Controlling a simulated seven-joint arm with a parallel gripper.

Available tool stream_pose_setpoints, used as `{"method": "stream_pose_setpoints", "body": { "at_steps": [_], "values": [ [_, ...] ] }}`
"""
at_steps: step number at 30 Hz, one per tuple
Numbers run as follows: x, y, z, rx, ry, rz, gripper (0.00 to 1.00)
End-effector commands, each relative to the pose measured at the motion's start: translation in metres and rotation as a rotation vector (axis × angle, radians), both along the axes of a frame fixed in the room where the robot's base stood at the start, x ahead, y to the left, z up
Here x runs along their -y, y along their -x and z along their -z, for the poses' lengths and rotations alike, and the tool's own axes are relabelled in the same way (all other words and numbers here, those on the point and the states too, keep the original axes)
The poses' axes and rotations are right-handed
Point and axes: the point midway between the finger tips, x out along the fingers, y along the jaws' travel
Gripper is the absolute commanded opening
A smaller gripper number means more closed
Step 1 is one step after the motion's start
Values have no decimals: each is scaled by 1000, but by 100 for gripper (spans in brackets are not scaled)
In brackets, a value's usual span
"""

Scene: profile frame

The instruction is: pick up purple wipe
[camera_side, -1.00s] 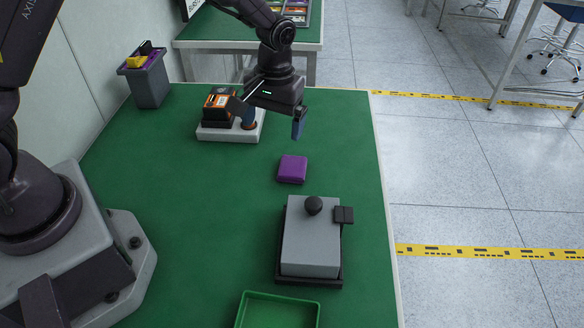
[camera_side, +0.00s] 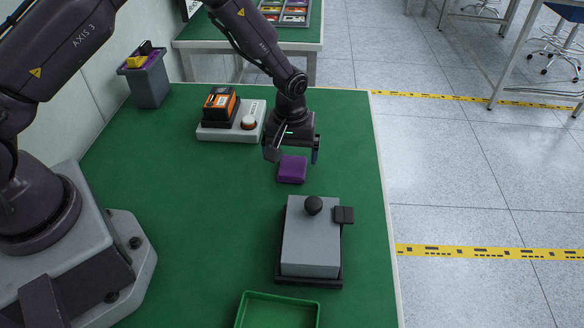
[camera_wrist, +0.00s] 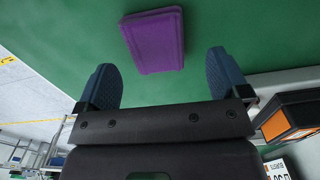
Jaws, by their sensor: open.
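The purple wipe (camera_side: 292,169) is a small folded pad lying flat on the green table, between the white-based device and the grey box. My gripper (camera_side: 290,153) is just behind and above it in the side view, with its fingers spread apart and nothing between them. In the wrist view the purple wipe (camera_wrist: 153,40) lies beyond the two blue fingertips of my gripper (camera_wrist: 162,72), roughly centred between them. A gap of green table shows between the fingers and the wipe.
A grey box with a black knob (camera_side: 311,238) stands in front of the wipe. A green tray (camera_side: 279,295) is at the front edge. A white base with an orange-black device (camera_side: 222,112) is behind left; a grey bin (camera_side: 149,84) stands at the back left corner.

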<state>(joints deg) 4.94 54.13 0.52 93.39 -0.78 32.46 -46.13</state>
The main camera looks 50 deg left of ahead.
Motion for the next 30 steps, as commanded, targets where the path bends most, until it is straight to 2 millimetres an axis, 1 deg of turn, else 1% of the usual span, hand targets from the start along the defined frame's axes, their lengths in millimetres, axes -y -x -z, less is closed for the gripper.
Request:
{"method": "stream_pose_setpoints", "body": {
  "at_steps": [1,3,6,9,14,15,17,18,20,21,22,30],
  "values": [
    [1,-1,10,-3,0,1,94],
    [2,-2,20,-4,1,-1,94],
    [2,-2,30,-1,0,-1,94],
    [2,-2,34,0,0,-1,94],
    [2,-3,33,0,0,-1,94],
    [2,-2,33,0,0,-1,91],
    [2,-2,33,0,0,-1,78],
    [2,-2,33,0,0,-1,68],
    [2,-2,33,0,0,0,55],
    [2,-2,33,0,0,0,45],
    [2,-2,33,0,0,0,41],
    [2,-2,33,0,0,0,41]
  ]
}}
